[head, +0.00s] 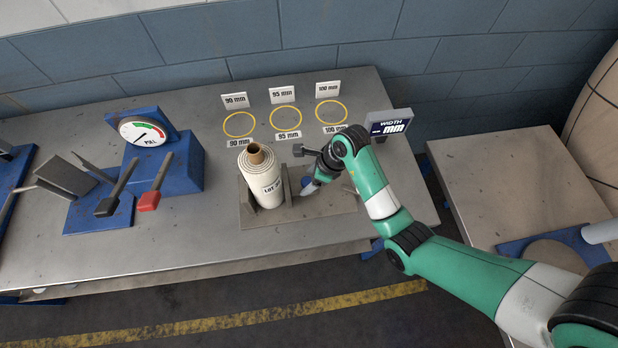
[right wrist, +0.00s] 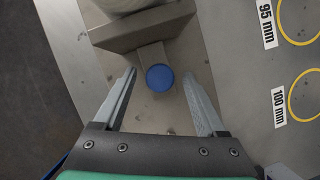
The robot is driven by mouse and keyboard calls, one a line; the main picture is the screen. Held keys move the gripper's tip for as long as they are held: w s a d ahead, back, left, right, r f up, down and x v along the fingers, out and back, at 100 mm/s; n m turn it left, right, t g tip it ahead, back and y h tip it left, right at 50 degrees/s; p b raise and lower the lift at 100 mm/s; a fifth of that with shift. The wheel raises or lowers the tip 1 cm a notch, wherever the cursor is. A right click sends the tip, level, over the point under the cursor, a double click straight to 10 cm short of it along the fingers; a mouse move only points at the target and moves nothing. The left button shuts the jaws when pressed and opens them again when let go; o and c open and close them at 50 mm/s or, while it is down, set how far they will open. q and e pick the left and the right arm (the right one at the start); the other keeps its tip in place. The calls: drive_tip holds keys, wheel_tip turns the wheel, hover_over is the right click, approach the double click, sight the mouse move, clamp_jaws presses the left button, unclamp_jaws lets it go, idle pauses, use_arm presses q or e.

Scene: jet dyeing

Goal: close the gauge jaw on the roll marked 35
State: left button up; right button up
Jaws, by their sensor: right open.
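A cream roll (head: 262,180) with a brown core stands upright in the gauge (head: 330,205) on the table. Its label reads "LOT" and a number too small to read surely. A grey jaw block (head: 285,186) stands at its right side. In the right wrist view the roll's edge (right wrist: 122,4) shows behind the jaw block (right wrist: 140,28). A blue round knob (right wrist: 160,77) sits on a bar from the block. My right gripper (head: 311,182) is open, its fingers on either side of the knob, with gaps visible. My left gripper is not in view.
A display (head: 390,124) reads "WIDTH -- mm". Yellow rings (head: 239,124) with 90, 95 and 100 mm signs lie behind the gauge, empty. At left stand a blue box with a dial (head: 142,131) and black and red levers (head: 149,201).

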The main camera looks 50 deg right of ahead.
drive_tip(key=p+v, duration=0.5)
drive_tip(key=v, duration=0.6)
drive_tip(key=shift+r+p, duration=0.35)
drive_tip(key=shift+p, duration=0.05)
drive_tip(key=shift+s, duration=0.1)
idle(0.4)
